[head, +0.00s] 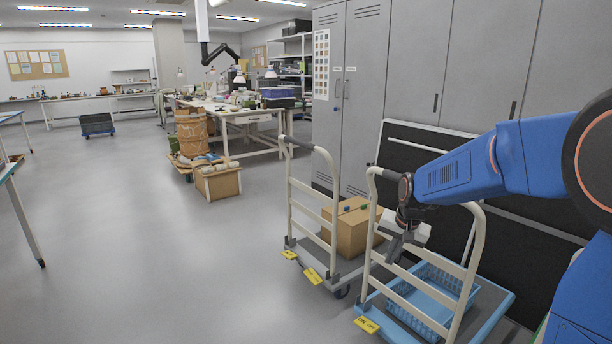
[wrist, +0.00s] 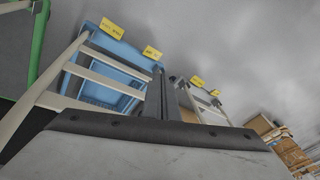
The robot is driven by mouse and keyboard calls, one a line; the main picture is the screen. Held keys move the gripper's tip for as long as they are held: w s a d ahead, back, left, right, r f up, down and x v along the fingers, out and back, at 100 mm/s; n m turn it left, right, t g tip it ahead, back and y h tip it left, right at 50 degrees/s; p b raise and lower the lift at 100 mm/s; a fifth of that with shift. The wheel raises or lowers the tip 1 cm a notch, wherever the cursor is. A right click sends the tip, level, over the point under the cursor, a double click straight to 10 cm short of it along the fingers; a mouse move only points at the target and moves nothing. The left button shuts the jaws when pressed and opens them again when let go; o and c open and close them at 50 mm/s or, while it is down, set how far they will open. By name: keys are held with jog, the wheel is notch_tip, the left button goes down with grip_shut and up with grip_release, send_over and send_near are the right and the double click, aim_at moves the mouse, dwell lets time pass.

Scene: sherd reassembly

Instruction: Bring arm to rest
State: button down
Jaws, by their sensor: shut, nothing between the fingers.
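My arm (head: 465,172) is blue and reaches in from the right edge in the head view. My gripper (head: 394,248) hangs at its end in front of the nearer trolley's white handle, with its fingers pointing down. In the wrist view the fingers of my gripper (wrist: 160,95) are together with nothing between them. I cannot tell from the head view how far the gripper is from the handle bars.
Two trolleys stand by the grey lockers (head: 415,60): the nearer trolley (head: 490,305) carries a blue basket (head: 440,290), the farther one a cardboard box (head: 350,230). Black panels (head: 520,250) lean behind them. The floor (head: 150,260) at left is open. A cluttered worktable (head: 240,117) stands farther back.

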jog(key=s+d+r+n, duration=0.1)
jog(key=s+r, duration=0.2)
jog(key=s, duration=0.6)
jog(key=s+d+r+n, duration=0.15)
jog(key=s+r, duration=0.25)
jog(key=s, duration=0.5)
jog(key=s+d+f+n+t+h, duration=0.1)
jog(key=s+f+n, duration=0.1)
jog(key=s, duration=1.6)
jog(key=shift+s+n+t, duration=0.15)
jog(key=shift+n+t, duration=0.15)
jog(key=shift+n, duration=0.15)
jog(key=shift+d, duration=0.1)
